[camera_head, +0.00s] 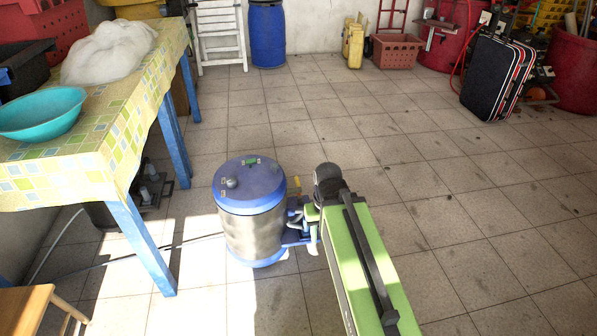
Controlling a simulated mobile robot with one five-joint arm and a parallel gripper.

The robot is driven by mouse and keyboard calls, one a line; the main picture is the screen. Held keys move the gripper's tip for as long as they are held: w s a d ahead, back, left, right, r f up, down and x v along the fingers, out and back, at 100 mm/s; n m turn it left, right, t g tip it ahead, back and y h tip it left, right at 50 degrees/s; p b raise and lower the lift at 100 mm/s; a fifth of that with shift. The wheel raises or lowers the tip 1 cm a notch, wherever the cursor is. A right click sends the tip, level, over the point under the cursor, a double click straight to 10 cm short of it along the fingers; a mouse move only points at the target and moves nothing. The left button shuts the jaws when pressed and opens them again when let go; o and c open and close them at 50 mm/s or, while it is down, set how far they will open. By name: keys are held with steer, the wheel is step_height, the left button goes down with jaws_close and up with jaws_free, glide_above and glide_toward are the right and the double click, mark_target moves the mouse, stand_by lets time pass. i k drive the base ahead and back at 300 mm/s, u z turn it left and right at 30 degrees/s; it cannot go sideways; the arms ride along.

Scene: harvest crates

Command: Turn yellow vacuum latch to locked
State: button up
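Blue and grey parts lie between arm and drum. I cannot make out my gripper's fingers or whether they touch anything.
A table (122,128) with blue legs, holding a turquoise bowl (42,112), stands at left. A wooden chair (25,308) is at the lower left. A cable (150,252) runs across the floor to the vacuum. A suitcase (494,78) stands back right. Floor at right is clear.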

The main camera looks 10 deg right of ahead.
mark_target(297, 180)
steer(key=u, duration=0.05)
steer(key=i, duration=0.4)
steer(key=u, duration=1.15)
steer(key=k, duration=0.6)
steer(key=u, duration=0.05)
steer(key=i, duration=0.6)
steer(key=u, duration=0.1)
